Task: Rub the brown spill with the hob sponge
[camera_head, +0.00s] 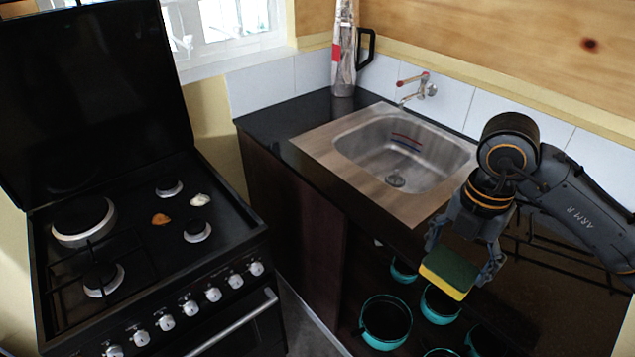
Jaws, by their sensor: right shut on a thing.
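The brown spill (160,219) is a small orange-brown patch on the black hob (135,235), between the burners. A small whitish patch (200,200) lies to its right. My right gripper (460,278) is shut on the sponge (449,272), which has a dark green top and a yellow lower side. It holds the sponge in front of the sink counter, far to the right of the hob. My left gripper is not in view.
The stove's black lid (95,100) stands open behind the hob. A sink (400,150) with a red-handled tap (413,85) is set in the dark counter (285,115). Teal pots (386,320) stand on the shelf below. A tall bottle (343,55) stands at the counter's back corner.

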